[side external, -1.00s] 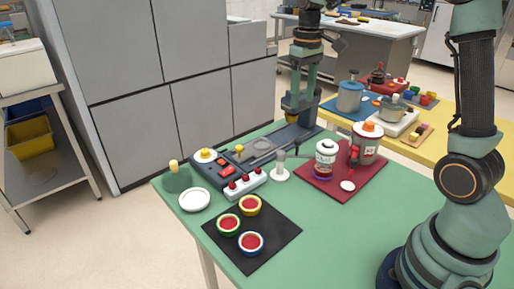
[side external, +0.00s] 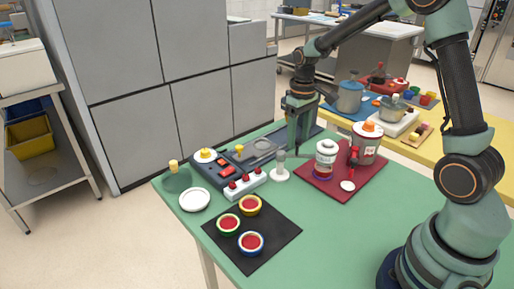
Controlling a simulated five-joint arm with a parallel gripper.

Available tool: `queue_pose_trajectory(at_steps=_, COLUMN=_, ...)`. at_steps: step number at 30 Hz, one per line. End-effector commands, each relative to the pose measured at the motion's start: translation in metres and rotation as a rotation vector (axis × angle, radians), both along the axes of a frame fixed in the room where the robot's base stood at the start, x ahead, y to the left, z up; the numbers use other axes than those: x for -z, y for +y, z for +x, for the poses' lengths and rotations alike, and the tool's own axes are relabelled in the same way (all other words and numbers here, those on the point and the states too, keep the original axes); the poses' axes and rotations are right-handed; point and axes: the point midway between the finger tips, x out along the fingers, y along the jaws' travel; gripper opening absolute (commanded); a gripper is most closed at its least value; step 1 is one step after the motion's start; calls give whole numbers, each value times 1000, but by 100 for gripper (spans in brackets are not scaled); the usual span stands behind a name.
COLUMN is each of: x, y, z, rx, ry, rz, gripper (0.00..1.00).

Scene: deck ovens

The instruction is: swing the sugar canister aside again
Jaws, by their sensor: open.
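A white canister (side external: 325,160) with a dark label and a purple-red band at its foot stands upright on the dark red mat (side external: 338,190). A grey canister (side external: 366,148) with an orange lid stands behind it to the right. I cannot read the labels, so I cannot tell which one holds sugar. A red-handled item (side external: 352,157) is between them. My gripper (side external: 298,148) points down, open, left of the white canister and apart from it. Its fingers look empty.
A grey stand with a white base (side external: 280,175) is close to my gripper's left. A dark control unit (side external: 222,171) and a switch strip (side external: 246,183) lie further left. Several red-filled cups sit on a black mat (side external: 275,240). The green table's front right is clear.

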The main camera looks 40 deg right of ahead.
Motion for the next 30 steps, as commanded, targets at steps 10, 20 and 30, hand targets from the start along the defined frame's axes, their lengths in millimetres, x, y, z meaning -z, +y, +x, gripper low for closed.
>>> queue_pose_trajectory(at_steps=10, x=0, y=0, z=0, rx=0, ry=0, rz=0, gripper=9)
queue_pose_trajectory(at_steps=20, x=0, y=0, z=0, rx=0, ry=0, rz=0, gripper=0)
queue_pose_trajectory(at_steps=30, x=-1, y=0, z=0, rx=0, ry=-1, rz=0, gripper=0)
